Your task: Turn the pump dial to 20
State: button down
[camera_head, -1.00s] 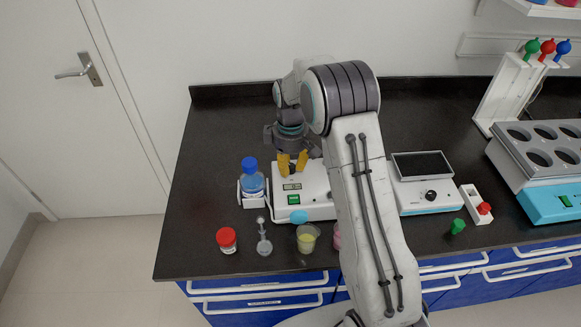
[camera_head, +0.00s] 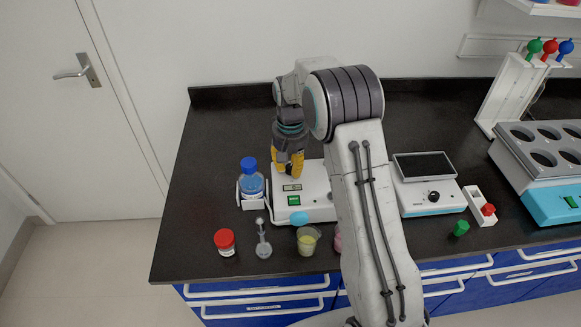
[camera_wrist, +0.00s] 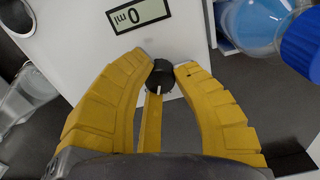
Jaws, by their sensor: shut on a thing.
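The white pump (camera_head: 318,205) stands near the counter's left end, with a green button and a small display. In the wrist view the display (camera_wrist: 138,14) appears upside down and reads 0 ml. The black dial (camera_wrist: 160,74) carries a white pointer line on its face. My gripper (camera_head: 290,174) points down over the back left part of the pump. In the wrist view my gripper (camera_wrist: 163,66) has one yellow finger on each side of the dial and is shut on it. In the head view the fingers hide the dial, and my arm covers part of the pump's right side.
A blue-capped bottle (camera_head: 251,180) stands in a holder close to the pump's left side. In front are a red-lidded jar (camera_head: 225,242), a grey stand (camera_head: 263,240) and a beaker of yellow liquid (camera_head: 307,241). Another device (camera_head: 428,195) with a dark screen stands to the right.

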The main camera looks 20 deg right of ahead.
aim_at(291, 166)
jog(key=shift+s+f+m, duration=0.1)
jog(key=shift+f+m, duration=0.05)
jog(key=shift+m, duration=1.75)
jog(key=c, duration=0.9)
grip_release()
jog(key=shift+c, duration=0.2)
notch_tip(291, 166, up, 12)
